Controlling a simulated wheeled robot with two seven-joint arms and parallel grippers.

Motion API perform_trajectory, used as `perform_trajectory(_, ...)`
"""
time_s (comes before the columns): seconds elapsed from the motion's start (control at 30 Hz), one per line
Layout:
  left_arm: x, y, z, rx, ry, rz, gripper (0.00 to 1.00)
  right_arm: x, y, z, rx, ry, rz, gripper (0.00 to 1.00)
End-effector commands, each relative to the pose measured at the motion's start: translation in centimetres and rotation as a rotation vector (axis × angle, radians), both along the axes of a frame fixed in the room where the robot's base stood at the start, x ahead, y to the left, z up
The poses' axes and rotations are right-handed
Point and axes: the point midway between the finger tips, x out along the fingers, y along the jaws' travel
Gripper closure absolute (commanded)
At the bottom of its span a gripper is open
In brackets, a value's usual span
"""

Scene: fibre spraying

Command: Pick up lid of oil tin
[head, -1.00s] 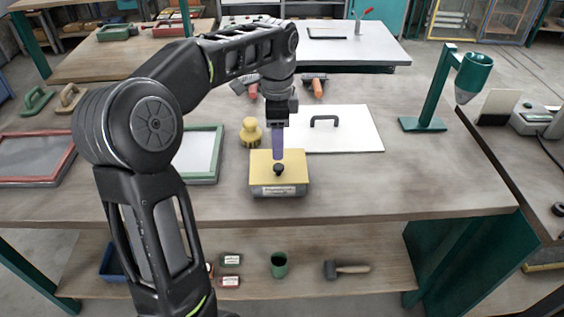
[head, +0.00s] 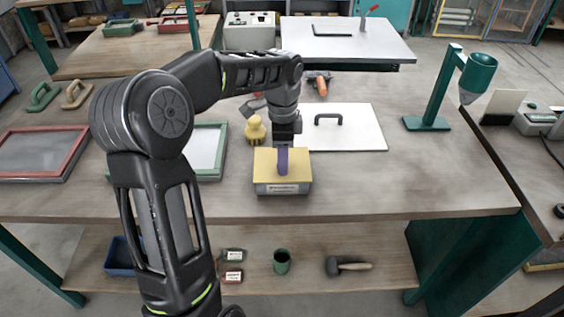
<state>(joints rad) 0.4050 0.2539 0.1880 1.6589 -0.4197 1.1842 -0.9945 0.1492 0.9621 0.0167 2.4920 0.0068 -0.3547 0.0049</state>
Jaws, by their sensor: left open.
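The oil tin (head: 283,188) is a low box with a label on its front, standing on the workbench near the front edge. Its yellow lid (head: 267,164) sits on top. My left gripper (head: 283,172) points straight down over the middle of the lid, with its purple fingers at the lid's knob. The fingers hide the dark knob, so contact cannot be made out. The left gripper is open. My right gripper is not in view.
A yellow knobbed object (head: 255,132) stands just behind the tin. A white board with a black handle (head: 352,134) lies behind right. A green-framed screen (head: 210,152) lies left, a green stand (head: 437,100) right. The bench right of the tin is clear.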

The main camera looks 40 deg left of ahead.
Motion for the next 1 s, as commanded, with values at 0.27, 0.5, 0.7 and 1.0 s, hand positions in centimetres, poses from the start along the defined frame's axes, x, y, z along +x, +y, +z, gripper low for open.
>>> perform_trajectory(0.27,0.0,0.0,-1.8,0.001,-0.001,-0.001,0.48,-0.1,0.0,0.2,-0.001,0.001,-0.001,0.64)
perform_trajectory(0.5,0.0,0.0,-1.7,0.001,-0.001,-0.001,0.48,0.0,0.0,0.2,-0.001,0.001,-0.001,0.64)
perform_trajectory(0.7,0.0,0.0,-1.7,0.001,-0.001,0.0,0.48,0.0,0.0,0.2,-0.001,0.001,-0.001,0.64)
perform_trajectory(1.0,0.0,0.0,-1.7,0.001,-0.001,-0.001,0.69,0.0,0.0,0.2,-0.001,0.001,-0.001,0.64)
